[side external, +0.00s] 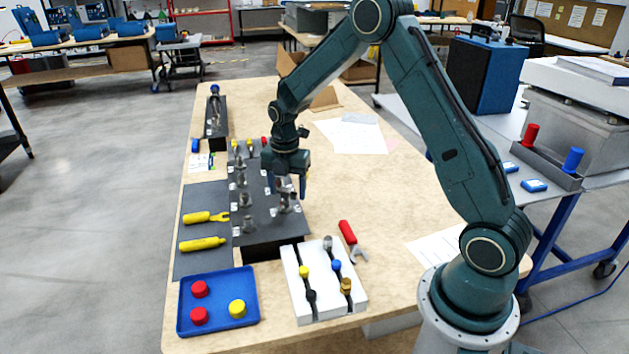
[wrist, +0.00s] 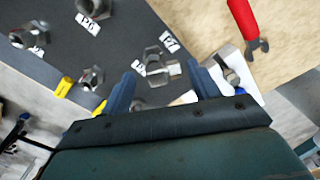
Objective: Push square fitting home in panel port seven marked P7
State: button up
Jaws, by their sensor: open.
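The dark panel (side external: 262,222) lies on the table with metal ports along it. The P7 label (wrist: 170,43) shows in the wrist view, and the P6 label (wrist: 88,24) is further left. A shiny metal fitting (wrist: 158,72) is just below the P7 label, at a port of the panel. It also shows in the side view (side external: 285,199), partly under the gripper. How deep it sits, I cannot tell. My gripper (wrist: 161,74) is open, with one blue finger on each side of the fitting. Gaps show between the fingers and the fitting.
A white rack (side external: 300,307) with several fittings stands in front of the panel. A blue tray (side external: 250,328) holds red and yellow caps. Yellow tools (side external: 202,243) lie on a grey mat at left. The table's right side is mostly clear.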

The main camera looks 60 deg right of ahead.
jog(key=shift+r, duration=0.15)
notch_tip(320, 180, up, 14)
jog(key=shift+f, duration=0.25)
dwell(0.3)
jog(key=shift+r, duration=0.1)
dwell(0.3)
jog(key=s+a+r+m+t, duration=0.3)
jog(key=s+a+r+m, duration=0.4)
jog(key=s+r+m, duration=0.45)
jog(key=s+a+f+m+t, duration=0.1)
jog(key=s+m, duration=0.3)
jog(key=s, duration=0.4)
jog(key=s+a+f+m+t, duration=0.1)
jog(key=s+a+f+m, duration=0.1)
jog(key=s+m, duration=0.3)
jog(key=s+a, duration=0.1)
jog(key=s, duration=0.2)
jog(key=shift+s+a+f+t, duration=0.2)
jog(key=shift+a+f+t, duration=0.05)
jog(key=shift+t, duration=0.05)
